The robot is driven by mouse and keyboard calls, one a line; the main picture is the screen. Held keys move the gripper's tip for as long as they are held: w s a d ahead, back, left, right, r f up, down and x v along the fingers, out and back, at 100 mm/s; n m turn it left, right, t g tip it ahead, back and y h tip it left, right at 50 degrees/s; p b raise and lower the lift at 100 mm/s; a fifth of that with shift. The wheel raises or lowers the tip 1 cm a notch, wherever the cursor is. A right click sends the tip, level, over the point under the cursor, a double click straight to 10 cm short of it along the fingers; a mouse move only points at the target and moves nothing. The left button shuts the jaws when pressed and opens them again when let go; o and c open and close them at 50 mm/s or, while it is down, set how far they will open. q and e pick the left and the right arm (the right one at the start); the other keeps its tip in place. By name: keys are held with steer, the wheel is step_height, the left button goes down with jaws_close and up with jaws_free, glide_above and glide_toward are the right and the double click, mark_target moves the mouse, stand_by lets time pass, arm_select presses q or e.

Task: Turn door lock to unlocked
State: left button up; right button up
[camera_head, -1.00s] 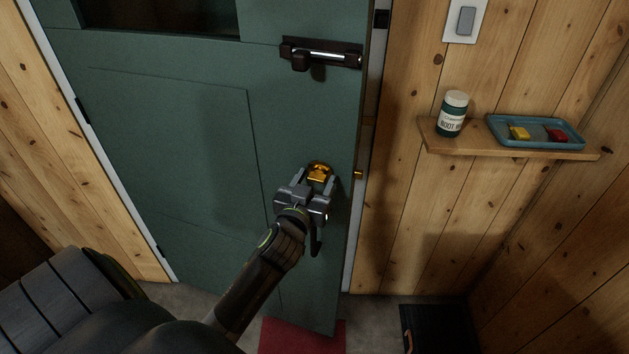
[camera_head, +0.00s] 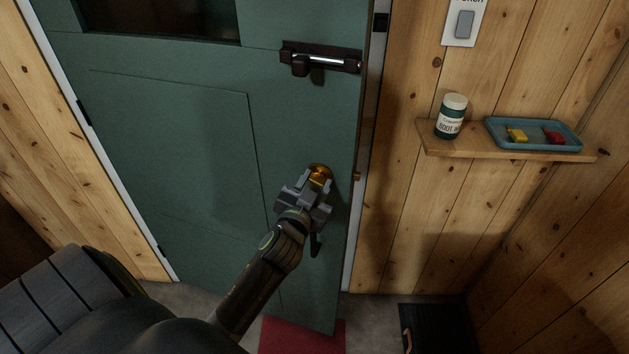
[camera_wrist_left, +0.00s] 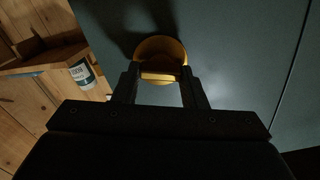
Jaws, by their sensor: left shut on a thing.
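The brass door lock (camera_head: 320,171) sits on the green door (camera_head: 220,130), near its right edge. My left gripper (camera_head: 317,182) is at the lock with its fingers shut on the lock's turn piece. In the left wrist view the round brass lock (camera_wrist_left: 160,48) shows between the two fingers (camera_wrist_left: 160,80), with the turn piece (camera_wrist_left: 158,76) held across the gap. The gripper hides part of the lock in the head view. A dark handle (camera_head: 315,245) shows just below the gripper. My right gripper is not in view.
A dark slide bolt (camera_head: 322,58) is higher on the door. To the right, a wooden shelf (camera_head: 430,143) holds a bottle (camera_head: 451,117) and a blue tray (camera_head: 493,130) with small yellow and red things. A light switch (camera_head: 464,24) is above. A red mat (camera_head: 300,338) lies on the floor.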

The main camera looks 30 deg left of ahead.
arm_select(q)
steer(key=m+p, duration=0.1)
steer(key=m, duration=0.2)
steer(key=shift+d+m, duration=0.1)
steer(key=shift+m, duration=0.3)
steer(key=m+p, duration=0.1)
steer(key=m, duration=0.2)
steer(key=shift+m+p, duration=0.3)
steer(key=m+p, duration=0.1)
steer(key=m, duration=0.2)
steer(key=shift+f+m, duration=0.1)
steer(key=shift+m, duration=0.2)
steer(key=shift+f+m+p, duration=0.1)
steer(key=shift+m+p, duration=0.4)
steer(key=shift+m, duration=1.1)
steer(key=o, duration=1)
steer(key=shift+d, duration=0.1)
steer(key=b+v, duration=0.1)
steer(key=v, duration=1.6)
steer(key=shift+s, duration=0.2)
steer(key=shift+f, duration=0.1)
